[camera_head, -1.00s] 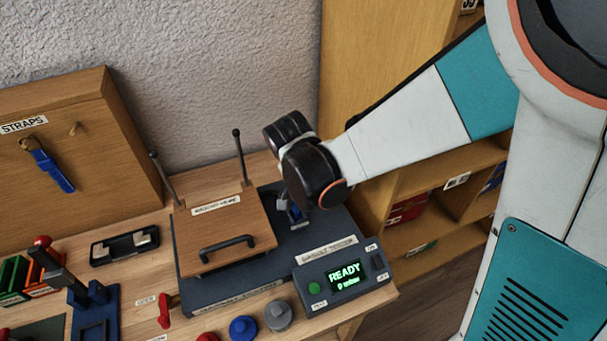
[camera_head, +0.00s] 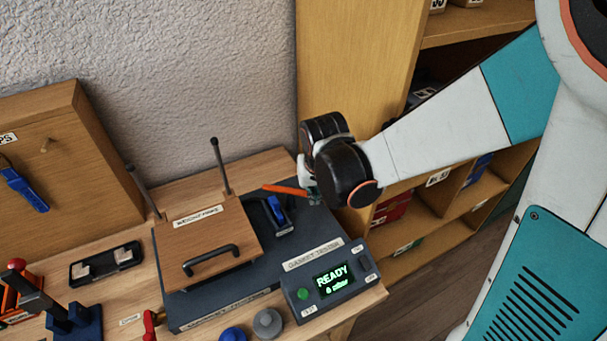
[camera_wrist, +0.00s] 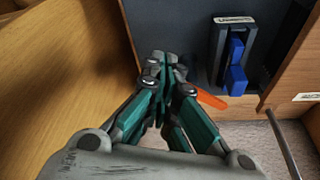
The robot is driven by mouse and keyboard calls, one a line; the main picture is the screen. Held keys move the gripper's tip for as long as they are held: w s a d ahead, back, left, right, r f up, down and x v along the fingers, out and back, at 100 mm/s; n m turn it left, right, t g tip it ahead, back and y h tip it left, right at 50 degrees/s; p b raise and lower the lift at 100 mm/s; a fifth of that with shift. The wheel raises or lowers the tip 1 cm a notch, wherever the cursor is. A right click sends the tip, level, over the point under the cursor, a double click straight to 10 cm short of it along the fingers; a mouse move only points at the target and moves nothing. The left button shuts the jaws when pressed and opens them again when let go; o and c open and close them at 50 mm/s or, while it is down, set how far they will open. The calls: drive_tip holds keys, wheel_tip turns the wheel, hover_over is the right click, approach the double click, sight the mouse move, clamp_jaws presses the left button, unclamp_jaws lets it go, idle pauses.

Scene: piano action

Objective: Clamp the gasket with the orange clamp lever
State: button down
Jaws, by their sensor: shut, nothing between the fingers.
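The orange clamp lever (camera_head: 285,190) lies low across the back of the dark gasket tester base, behind a dark fixture with a blue part (camera_head: 275,208). In the wrist view, part of the lever (camera_wrist: 211,99) shows beside my fingers, and the blue part (camera_wrist: 236,66) stands farther right. My gripper (camera_wrist: 163,66) is shut and empty, at the right end of the lever. In the head view, my gripper (camera_head: 313,192) is mostly hidden behind my wrist. I cannot tell whether it touches the lever. I cannot make out a separate gasket.
A wooden weight frame (camera_head: 205,235) with a black handle and two posts stands left of the fixture. The control box (camera_head: 335,280) in front reads READY. A grey wall is behind, and a wooden shelf (camera_head: 440,205) is at the right.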

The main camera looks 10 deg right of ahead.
drive_tip(key=shift+w+d+n+y, duration=0.25)
drive_tip(key=shift+w+d+n, duration=0.3)
drive_tip(key=shift+w+n, duration=0.3)
drive_tip(key=shift+w+d+n+y, duration=0.25)
drive_tip(key=shift+w+d+n, duration=0.3)
drive_tip(key=shift+w+n, duration=0.25)
drive_tip(key=shift+w+b, duration=0.2)
drive_tip(key=shift+b, duration=0.1)
